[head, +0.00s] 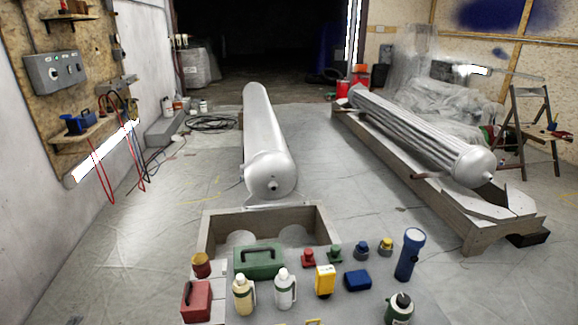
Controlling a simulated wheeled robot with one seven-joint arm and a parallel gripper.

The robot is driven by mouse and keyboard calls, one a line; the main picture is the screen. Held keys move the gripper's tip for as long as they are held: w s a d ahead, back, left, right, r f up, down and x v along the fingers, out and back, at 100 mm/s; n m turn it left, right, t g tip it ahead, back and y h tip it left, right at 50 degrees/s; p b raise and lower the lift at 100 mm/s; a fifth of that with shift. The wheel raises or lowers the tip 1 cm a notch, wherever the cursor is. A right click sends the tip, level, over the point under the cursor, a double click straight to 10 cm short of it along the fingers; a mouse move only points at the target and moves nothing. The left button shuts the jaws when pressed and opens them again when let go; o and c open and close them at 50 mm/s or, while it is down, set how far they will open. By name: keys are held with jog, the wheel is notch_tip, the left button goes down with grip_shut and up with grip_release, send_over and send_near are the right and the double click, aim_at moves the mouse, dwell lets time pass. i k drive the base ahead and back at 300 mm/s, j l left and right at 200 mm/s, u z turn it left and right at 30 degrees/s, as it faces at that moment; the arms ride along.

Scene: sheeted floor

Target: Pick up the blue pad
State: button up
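The blue pad (357,280) is a small, dark blue block lying on the grey surface near the bottom of the head view. It lies just right of a yellow upright device (325,280), with a narrow gap between them. Its top and front faces show, and nothing covers it. My gripper is not in view.
A blue flashlight (409,254) stands right of the pad, and a green-and-white bottle (399,310) is nearer. Small red, green, blue and yellow items stand behind. White (285,288) and cream (243,294) bottles, a green case (258,262) and a red box (196,301) are left.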

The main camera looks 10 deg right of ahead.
aim_at(356, 280)
jog(key=i+j+u, duration=0.2)
jog(key=i, duration=0.3)
jog(key=i+j+u, duration=0.25)
jog(key=i, duration=0.3)
